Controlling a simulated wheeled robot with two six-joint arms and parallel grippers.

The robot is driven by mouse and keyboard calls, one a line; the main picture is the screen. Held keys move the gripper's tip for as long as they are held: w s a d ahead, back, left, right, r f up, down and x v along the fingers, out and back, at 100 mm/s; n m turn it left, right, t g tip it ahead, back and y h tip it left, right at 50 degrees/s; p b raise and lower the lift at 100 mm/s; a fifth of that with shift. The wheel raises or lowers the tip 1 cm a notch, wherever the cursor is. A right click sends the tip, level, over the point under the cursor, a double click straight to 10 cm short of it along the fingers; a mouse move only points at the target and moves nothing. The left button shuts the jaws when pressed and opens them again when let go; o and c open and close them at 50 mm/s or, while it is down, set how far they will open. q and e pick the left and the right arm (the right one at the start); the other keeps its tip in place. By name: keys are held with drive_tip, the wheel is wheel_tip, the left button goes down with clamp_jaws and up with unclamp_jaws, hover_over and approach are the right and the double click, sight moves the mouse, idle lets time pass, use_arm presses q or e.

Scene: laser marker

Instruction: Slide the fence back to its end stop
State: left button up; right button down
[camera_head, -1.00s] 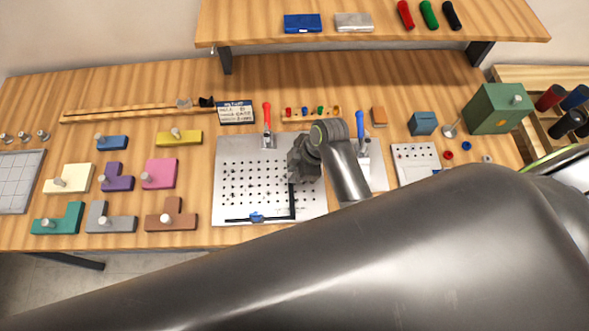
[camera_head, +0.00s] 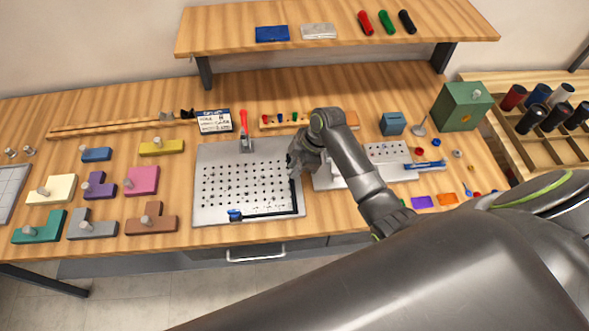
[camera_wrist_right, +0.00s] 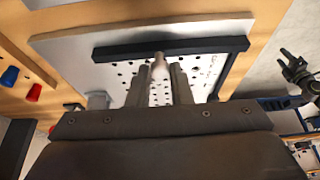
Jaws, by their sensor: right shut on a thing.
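The fence (camera_head: 296,198) is a black L-shaped bar on a perforated grey plate (camera_head: 203,165). One leg runs close along the plate's right edge and the other along its front edge. A blue block (camera_head: 235,214) sits at the front leg's left end. My right gripper (camera_head: 293,166) is at the back end of the right leg. In the right wrist view, its fingers (camera_wrist_right: 158,76) are shut on a pale knob (camera_wrist_right: 160,64) beside the black fence (camera_wrist_right: 170,47). In the head view the knob is hidden by the gripper. My left gripper is out of view.
A red-handled clamp (camera_head: 244,125) stands at the plate's back edge. A white plate (camera_head: 385,151) lies right of my wrist, partly hidden by my arm. Colored blocks with knobs, like the pink one (camera_head: 142,180), lie to the left. A shelf (camera_head: 340,42) overhangs the back.

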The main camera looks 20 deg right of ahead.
drive_tip(key=c, duration=1.7)
unclamp_jaws()
drive_tip(key=shift+d, duration=0.15)
drive_tip(key=shift+o, duration=1.2)
drive_tip(key=shift+s, duration=0.1)
drive_tip(key=shift+o, duration=0.8)
drive_tip(key=shift+d, duration=0.1)
use_arm(q)
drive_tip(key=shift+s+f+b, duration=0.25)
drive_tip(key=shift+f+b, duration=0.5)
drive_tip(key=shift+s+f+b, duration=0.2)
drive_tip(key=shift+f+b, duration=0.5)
drive_tip(key=shift+b, duration=0.05)
use_arm(e)
drive_tip(key=v, duration=1.7)
drive_tip(key=shift+r, duration=0.2)
